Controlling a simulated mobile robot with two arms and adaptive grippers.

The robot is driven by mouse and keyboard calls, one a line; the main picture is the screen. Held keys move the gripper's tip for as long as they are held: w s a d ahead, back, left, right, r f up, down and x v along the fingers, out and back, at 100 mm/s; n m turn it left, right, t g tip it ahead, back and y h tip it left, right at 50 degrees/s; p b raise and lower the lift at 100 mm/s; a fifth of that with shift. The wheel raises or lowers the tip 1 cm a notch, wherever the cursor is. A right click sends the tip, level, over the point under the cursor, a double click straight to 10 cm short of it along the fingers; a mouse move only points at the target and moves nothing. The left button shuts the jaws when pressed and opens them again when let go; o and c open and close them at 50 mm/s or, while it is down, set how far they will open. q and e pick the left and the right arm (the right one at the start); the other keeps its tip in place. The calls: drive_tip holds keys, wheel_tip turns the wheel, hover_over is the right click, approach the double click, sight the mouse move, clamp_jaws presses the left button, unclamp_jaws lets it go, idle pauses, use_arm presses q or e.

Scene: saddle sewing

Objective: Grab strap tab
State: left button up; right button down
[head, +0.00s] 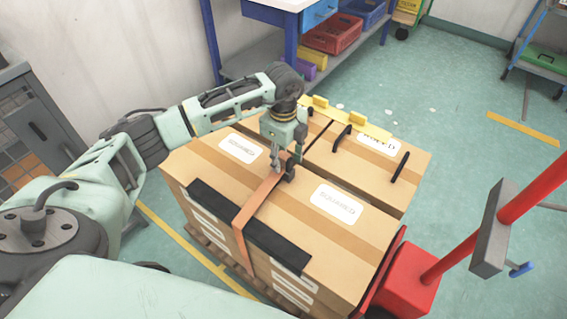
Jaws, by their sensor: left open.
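An orange-brown strap (258,206) runs up the front side of a large cardboard box (320,235) and over its top. It passes over a black edge guard (250,230) on the box's front edge. The strap's far end lies at my left gripper (284,174), which points down just above the box top. The gripper is open, with its fingers around or close beside the strap end. I cannot tell whether they touch it, and a separate tab cannot be made out there. My right gripper is not in view.
A second box (375,165) with black handles (341,138) stands behind, with a yellow piece (350,118) along its back edge. A red post (500,215) with a red base (405,282) stands at the right. A blue-legged workbench (290,5) is behind. Floor at the right is mostly clear.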

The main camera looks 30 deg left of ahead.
use_arm(q)
drive_tip(key=shift+f, duration=0.15)
clamp_jaws()
idle(0.4)
